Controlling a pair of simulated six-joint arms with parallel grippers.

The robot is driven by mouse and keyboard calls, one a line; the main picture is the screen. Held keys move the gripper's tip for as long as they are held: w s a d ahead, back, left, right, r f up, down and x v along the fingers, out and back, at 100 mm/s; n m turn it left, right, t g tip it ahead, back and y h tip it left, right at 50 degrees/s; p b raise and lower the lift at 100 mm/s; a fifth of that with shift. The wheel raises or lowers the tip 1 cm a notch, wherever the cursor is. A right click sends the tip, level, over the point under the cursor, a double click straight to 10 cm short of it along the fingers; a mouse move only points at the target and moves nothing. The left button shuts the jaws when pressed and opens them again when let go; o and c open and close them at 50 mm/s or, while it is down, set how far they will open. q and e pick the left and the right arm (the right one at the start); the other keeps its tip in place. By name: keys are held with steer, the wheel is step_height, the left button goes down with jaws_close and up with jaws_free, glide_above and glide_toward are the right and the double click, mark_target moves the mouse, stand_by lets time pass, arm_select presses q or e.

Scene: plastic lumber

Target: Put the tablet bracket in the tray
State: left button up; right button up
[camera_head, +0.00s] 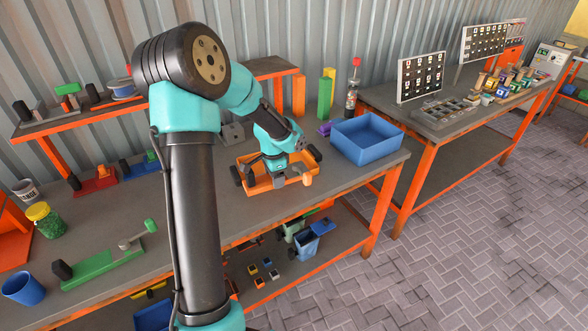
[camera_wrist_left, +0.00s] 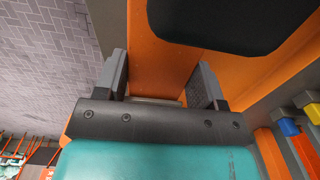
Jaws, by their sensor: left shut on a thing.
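The orange tablet bracket (camera_head: 262,189) with black round ends is at the middle of the workbench in the head view. My left gripper (camera_head: 279,179) reaches down over it and is shut on it. In the left wrist view the orange bracket (camera_wrist_left: 158,45) lies between the two grey fingers, with a black pad beyond. I cannot tell whether the bracket rests on the bench or hangs just above it. The empty blue tray (camera_head: 367,138) stands on the bench to the right of the bracket, a short way off. My right gripper is not in view.
A green bracket-like piece (camera_head: 105,260), a red one (camera_head: 96,185) and a blue one (camera_head: 140,167) lie on the bench. Orange and green blocks (camera_head: 324,98) and a bottle (camera_head: 352,95) stand behind the tray. A blue cup (camera_head: 23,288) is at the front left.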

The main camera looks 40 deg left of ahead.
arm_select(q)
steer(key=shift+a, duration=0.15)
steer(key=w+a, duration=0.3)
steer(key=w+a+f, duration=0.1)
steer(key=w+a, duration=0.2)
steer(key=a, duration=0.1)
steer(key=w+a, duration=0.4)
steer(key=shift+a+f, duration=0.2)
steer(key=shift+a, duration=0.05)
steer(key=shift+w+a, duration=0.1)
steer(key=shift+a, duration=0.1)
steer(key=shift+f, duration=1.75)
steer(key=shift+f, duration=0.2)
steer(key=o, duration=1.1)
steer(key=shift+c, duration=0.2)
steer(key=shift+r, duration=0.1)
